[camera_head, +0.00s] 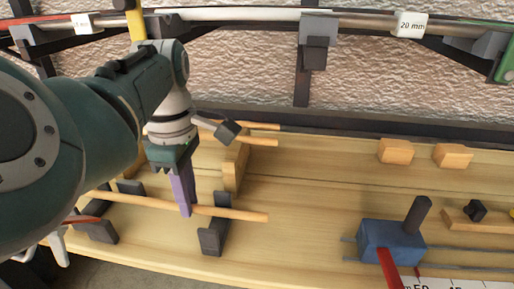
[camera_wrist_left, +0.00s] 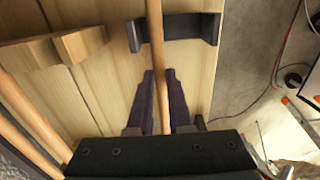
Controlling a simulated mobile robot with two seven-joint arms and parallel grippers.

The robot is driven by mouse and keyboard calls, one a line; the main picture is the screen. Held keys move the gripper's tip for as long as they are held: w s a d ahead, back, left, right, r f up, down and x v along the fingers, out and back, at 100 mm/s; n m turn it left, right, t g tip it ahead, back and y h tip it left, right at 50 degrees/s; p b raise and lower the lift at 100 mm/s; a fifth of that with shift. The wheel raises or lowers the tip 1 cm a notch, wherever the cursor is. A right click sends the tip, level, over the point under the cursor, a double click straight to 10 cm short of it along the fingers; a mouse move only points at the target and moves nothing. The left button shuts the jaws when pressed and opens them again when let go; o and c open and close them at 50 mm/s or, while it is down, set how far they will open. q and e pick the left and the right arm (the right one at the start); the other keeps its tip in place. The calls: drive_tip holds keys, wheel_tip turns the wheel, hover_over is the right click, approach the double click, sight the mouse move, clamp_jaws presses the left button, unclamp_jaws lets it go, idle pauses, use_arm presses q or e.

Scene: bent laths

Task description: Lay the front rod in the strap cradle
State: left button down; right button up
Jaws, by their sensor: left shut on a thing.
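The front rod (camera_head: 243,213), a thin pale wooden stick, lies lengthwise along the front of the bench. My left gripper (camera_head: 184,211) points down with its purple fingers shut on the rod; the wrist view shows the rod (camera_wrist_left: 155,32) between the two fingers (camera_wrist_left: 159,75). The rod passes between the upright ends of a dark U-shaped holder (camera_head: 213,239), also in the wrist view (camera_wrist_left: 183,27). Another dark holder (camera_head: 98,231) stands further left. I cannot tell whether the rod touches the holders, or which thing is the strap cradle. My right gripper is out of view.
More rods (camera_head: 262,141) lie behind on a notched wooden block (camera_head: 236,170). A blue block with a dark handle (camera_head: 391,240) sits on rails at right. Small wooden blocks (camera_head: 396,151) stand behind. A wall rail with grey brackets (camera_head: 318,29) runs above.

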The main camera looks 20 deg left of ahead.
use_arm(q)
drive_tip(key=shift+f, duration=0.3)
drive_tip(key=c, duration=0.8)
unclamp_jaws()
drive_tip(key=shift+c, duration=0.2)
drive_tip(key=shift+r, duration=0.1)
